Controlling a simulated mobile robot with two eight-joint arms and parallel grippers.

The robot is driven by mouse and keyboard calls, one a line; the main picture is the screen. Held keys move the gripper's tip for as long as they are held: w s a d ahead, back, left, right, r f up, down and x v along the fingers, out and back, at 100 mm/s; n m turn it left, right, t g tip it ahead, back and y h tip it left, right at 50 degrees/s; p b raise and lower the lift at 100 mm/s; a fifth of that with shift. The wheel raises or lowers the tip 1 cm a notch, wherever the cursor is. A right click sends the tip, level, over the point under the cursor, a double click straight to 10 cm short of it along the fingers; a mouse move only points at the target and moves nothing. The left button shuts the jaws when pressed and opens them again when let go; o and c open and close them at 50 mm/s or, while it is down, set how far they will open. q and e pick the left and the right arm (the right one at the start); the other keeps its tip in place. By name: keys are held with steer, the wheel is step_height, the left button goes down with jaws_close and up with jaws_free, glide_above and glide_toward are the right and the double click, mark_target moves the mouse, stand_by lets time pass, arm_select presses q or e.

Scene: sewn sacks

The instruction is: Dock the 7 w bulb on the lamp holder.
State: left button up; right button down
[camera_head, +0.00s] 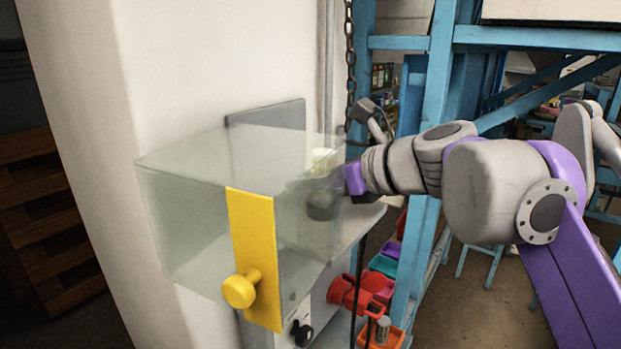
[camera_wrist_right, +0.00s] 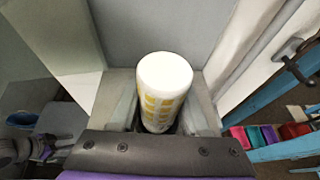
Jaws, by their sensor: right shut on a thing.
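A white cylinder with yellow markings, which I take for the bulb (camera_wrist_right: 163,88), stands between the fingers of my right gripper (camera_wrist_right: 160,108) in the right wrist view. The gripper is shut on it. In the head view, the bulb's pale top (camera_head: 322,160) and my right gripper (camera_head: 325,183) show dimly through clear panels, with the arm coming in from the right. A dark round shape (camera_head: 321,207) shows just below the gripper; I cannot tell whether it is the lamp holder. The bulb's lower end is hidden.
A clear box (camera_head: 190,215) with a yellow strip (camera_head: 252,240) and yellow knob (camera_head: 240,290) stands in front. A grey panel (camera_head: 265,113) is behind it. Below are a red clamp-like part (camera_head: 350,295) and coloured bins (camera_head: 383,265). A blue frame (camera_head: 437,80) rises behind my right arm.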

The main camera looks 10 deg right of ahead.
arm_select(q)
steer(key=shift+s+f, duration=0.2)
steer(key=shift+f, duration=0.15)
arm_select(e)
steer(key=shift+f, duration=0.5)
steer(key=c, duration=0.7)
jaws_free()
steer(key=shift+p+v, duration=0.6)
steer(key=shift+v, duration=2.55)
arm_select(q)
steer(key=shift+w+r+p, duration=0.2)
steer(key=shift+w+r, duration=0.2)
steer(key=shift+r, duration=0.3)
steer(key=shift+w+r+p, duration=0.2)
steer(key=shift+w+r, duration=0.15)
steer(key=shift+r, duration=0.35)
steer(key=shift+w+r+p, duration=0.2)
steer(key=shift+w+r, duration=0.2)
steer(key=shift+r, duration=0.3)
arm_select(e)
steer(key=shift+v, duration=2.3)
